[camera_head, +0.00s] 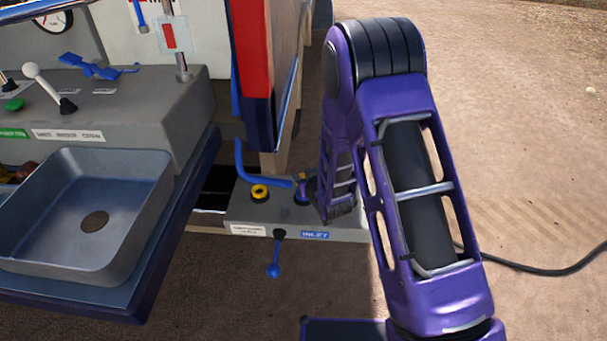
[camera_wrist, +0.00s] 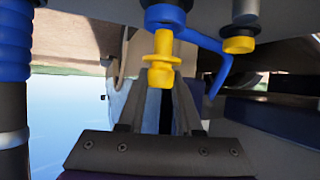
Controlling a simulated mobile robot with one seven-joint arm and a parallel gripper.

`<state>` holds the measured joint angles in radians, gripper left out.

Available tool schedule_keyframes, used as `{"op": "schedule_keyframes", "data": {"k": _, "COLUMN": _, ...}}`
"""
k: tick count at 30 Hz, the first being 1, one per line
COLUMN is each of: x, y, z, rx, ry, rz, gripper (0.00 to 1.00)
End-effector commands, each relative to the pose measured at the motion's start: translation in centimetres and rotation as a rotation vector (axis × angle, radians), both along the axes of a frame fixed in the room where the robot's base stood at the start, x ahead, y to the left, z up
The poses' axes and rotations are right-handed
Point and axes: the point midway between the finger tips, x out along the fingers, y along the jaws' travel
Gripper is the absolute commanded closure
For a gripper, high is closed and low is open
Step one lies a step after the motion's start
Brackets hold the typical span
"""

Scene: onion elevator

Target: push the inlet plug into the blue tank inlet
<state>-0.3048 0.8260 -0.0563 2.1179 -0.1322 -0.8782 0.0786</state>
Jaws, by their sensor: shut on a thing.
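The yellow inlet plug (camera_wrist: 162,45) shows in the wrist view, with a round flange near its end. It lines up with the blue inlet (camera_wrist: 165,16); how deep it sits cannot be told. My gripper (camera_wrist: 160,92) is shut on the plug, its fingers converging at the flanged end. In the head view the blue inlet (camera_head: 302,201) is on the grey block (camera_head: 345,234), above a blue INLET label (camera_head: 315,236). My gripper (camera_head: 309,187) is low over it there, and the plug is mostly hidden.
A second yellow-ringed port (camera_head: 260,192) sits left of the inlet, with a bent blue pipe (camera_head: 262,179) between. A blue-knobbed lever (camera_head: 273,270) hangs in front of the block. A grey sink (camera_head: 80,220) is at left. Open ground lies right, with a black cable (camera_head: 545,270).

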Motion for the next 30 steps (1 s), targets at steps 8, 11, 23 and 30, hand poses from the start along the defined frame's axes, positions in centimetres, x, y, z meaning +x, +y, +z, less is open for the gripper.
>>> {"op": "schedule_keyframes", "data": {"k": 8, "x": 0.0, "y": 0.0, "z": 0.0, "rx": 0.0, "ry": -0.001, "rz": 0.0, "gripper": 1.0}}
{"op": "schedule_keyframes", "data": {"k": 11, "x": 0.0, "y": 0.0, "z": -0.1, "rx": 0.0, "ry": 0.0, "rz": 0.0, "gripper": 1.0}}
{"op": "schedule_keyframes", "data": {"k": 23, "x": 0.0, "y": 0.0, "z": -1.1, "rx": 0.0, "ry": 0.001, "rz": 0.0, "gripper": 1.0}}
{"op": "schedule_keyframes", "data": {"k": 30, "x": 0.0, "y": 0.0, "z": -1.3, "rx": 0.0, "ry": 0.0, "rz": 0.0, "gripper": 1.0}}
